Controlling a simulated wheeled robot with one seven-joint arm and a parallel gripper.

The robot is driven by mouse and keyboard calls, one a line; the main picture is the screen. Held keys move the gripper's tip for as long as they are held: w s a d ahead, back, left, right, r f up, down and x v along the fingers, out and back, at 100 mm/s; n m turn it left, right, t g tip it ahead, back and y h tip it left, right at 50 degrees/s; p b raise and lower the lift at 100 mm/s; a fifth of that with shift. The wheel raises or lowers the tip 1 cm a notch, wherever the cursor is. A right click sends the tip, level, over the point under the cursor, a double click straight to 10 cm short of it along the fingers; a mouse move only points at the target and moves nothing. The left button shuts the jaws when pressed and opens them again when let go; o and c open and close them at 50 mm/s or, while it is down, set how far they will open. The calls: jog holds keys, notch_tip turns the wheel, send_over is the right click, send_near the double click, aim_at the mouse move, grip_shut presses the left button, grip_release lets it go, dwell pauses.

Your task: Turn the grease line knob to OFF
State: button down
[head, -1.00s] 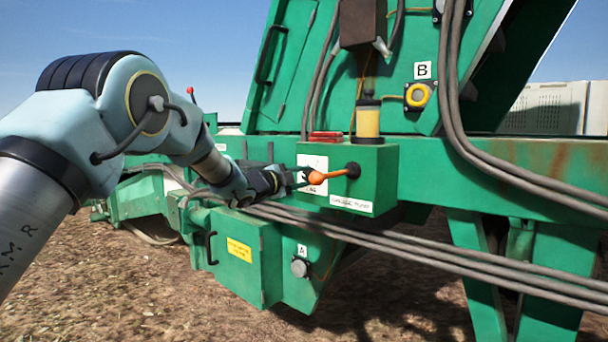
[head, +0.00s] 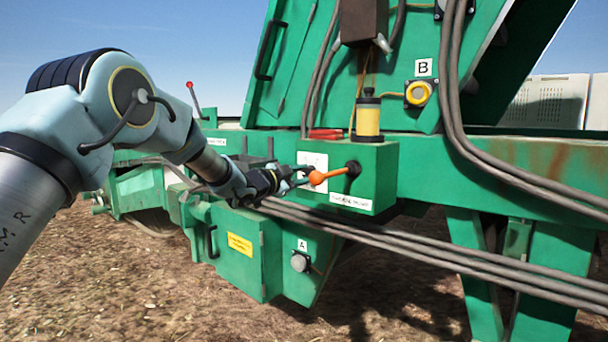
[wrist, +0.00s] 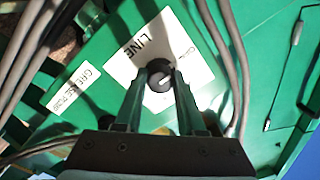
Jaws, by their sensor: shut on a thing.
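The grease line knob (wrist: 159,78) is a dark round knob with a pale mark on its face, on a white label (wrist: 125,55) with the word LINE. In the wrist view it sits between the two fingertips of my gripper (wrist: 159,84), which is shut on it. The lettering by the knob is too small to read surely, so I cannot tell its setting. In the head view my gripper (head: 300,177) reaches the left face of the green box (head: 376,180). There the knob is hidden behind the fingers and an orange ball handle.
The orange-ended lever (head: 330,176) sticks out from the box close to my fingertips. Thick grey hoses (head: 400,248) run below.

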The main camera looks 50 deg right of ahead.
jog(key=shift+w+f, duration=0.1)
jog(key=c, duration=0.5)
grip_release()
jog(key=shift+a, duration=0.1)
jog(key=a+b, duration=0.3)
jog(key=a, duration=0.7)
jog(key=shift+w+a, duration=0.25)
jog(key=shift+a, duration=0.1)
